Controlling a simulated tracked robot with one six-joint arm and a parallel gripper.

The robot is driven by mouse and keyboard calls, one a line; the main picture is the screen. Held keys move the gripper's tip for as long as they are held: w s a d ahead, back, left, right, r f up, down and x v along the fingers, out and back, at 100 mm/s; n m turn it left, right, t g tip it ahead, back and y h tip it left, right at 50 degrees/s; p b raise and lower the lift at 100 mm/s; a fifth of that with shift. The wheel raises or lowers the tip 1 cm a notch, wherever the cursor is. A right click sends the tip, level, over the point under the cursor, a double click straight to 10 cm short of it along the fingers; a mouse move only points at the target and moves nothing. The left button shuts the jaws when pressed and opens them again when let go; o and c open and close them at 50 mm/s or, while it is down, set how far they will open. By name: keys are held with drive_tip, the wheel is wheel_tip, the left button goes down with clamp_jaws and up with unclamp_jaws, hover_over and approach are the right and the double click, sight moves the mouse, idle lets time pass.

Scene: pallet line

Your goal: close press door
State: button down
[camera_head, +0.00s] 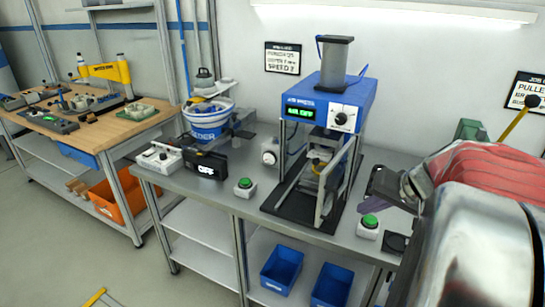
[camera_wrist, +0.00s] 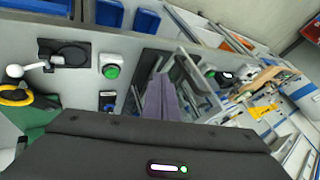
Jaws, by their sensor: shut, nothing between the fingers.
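The press (camera_head: 328,105) stands on the grey bench, with a blue head, a green display, a black knob and a grey cylinder on top. Its grey-framed door (camera_head: 325,207) stands at the front right of the black base, apparently swung open; the inside shows beside it. My gripper (camera_head: 367,207) is shut and empty, just right of the door. In the wrist view its purple fingers (camera_wrist: 160,98) point toward the press, with the grey door frame (camera_wrist: 203,73) close to their right. I cannot tell whether they touch it.
Green buttons stand on the bench left (camera_head: 245,187) and right (camera_head: 368,228) of the press. A black box reading OFF (camera_head: 205,166) and a blue-and-white bucket (camera_head: 208,120) are further left. Blue bins (camera_head: 282,269) sit on the lower shelf.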

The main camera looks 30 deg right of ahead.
drive_tip(key=shift+w+a+f, duration=0.3)
drive_tip(key=shift+w+a, duration=0.15)
drive_tip(key=shift+w, duration=0.25)
drive_tip(key=shift+w+a+f, duration=0.25)
drive_tip(key=shift+w+a, duration=0.25)
drive_tip(key=shift+w, duration=0.2)
drive_tip(key=shift+w+a+f, duration=0.3)
drive_tip(key=shift+w+a, duration=0.15)
drive_tip(key=shift+w, duration=0.25)
